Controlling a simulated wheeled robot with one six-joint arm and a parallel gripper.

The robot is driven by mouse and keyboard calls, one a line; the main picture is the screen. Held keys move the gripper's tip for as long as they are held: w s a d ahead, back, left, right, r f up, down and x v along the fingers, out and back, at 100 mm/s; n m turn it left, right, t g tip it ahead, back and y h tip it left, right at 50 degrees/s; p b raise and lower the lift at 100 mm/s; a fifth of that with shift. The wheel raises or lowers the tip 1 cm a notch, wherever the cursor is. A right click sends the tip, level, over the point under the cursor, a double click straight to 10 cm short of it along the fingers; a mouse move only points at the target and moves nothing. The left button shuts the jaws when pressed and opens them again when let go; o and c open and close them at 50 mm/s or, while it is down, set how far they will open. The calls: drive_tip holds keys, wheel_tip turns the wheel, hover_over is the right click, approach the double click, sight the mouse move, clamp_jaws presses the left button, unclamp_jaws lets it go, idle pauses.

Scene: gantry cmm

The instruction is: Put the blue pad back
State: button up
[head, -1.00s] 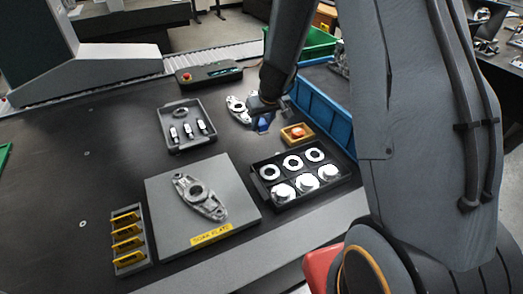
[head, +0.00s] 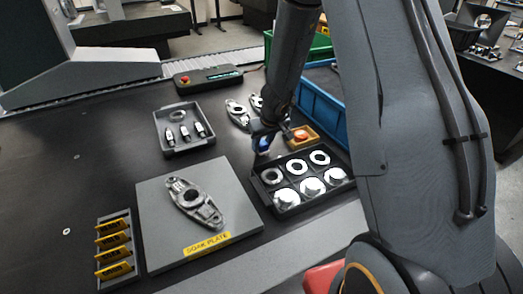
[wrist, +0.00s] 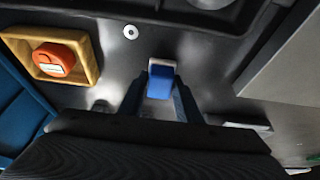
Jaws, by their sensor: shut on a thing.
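The blue pad (wrist: 160,85) is between the two fingers of my gripper (wrist: 161,98) in the wrist view. It has a pale end facing away from the wrist. In the head view the blue pad (head: 263,144) shows small at the fingertips of my gripper (head: 262,134), over the dark table. The gripper is shut on it, left of the small yellow tray and just behind the black tray. Whether the pad touches the table cannot be told.
The yellow tray (head: 311,141) holds an orange round piece (head: 301,135). The black tray (head: 293,208) holds several metal parts. A grey soak plate (head: 155,240), a dark tray (head: 168,151), metal castings (head: 237,112) and a blue crate (head: 325,110) surround the spot. The left table is mostly clear.

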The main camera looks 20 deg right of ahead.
drive_tip(key=shift+f+b, duration=0.4)
drive_tip(key=shift+f, duration=0.25)
drive_tip(key=shift+f, duration=0.15)
drive_tip(key=o, duration=1)
drive_tip(key=a+p+v, duration=0.1)
drive_tip(key=p+v, duration=0.4)
drive_tip(key=v, duration=0.6)
drive_tip(key=s+r+m+g, duration=0.1)
drive_tip(key=s+r, duration=0.3)
drive_tip(key=s, duration=0.8)
drive_tip(key=s+r+m+g, duration=0.1)
drive_tip(key=s+r, duration=0.3)
drive_tip(key=s, duration=0.8)
drive_tip(key=shift+s+r+g+h, duration=0.25)
drive_tip(key=shift+s+g+h, duration=0.15)
drive_tip(key=shift+g, duration=0.5)
drive_tip(key=shift+d, duration=0.15)
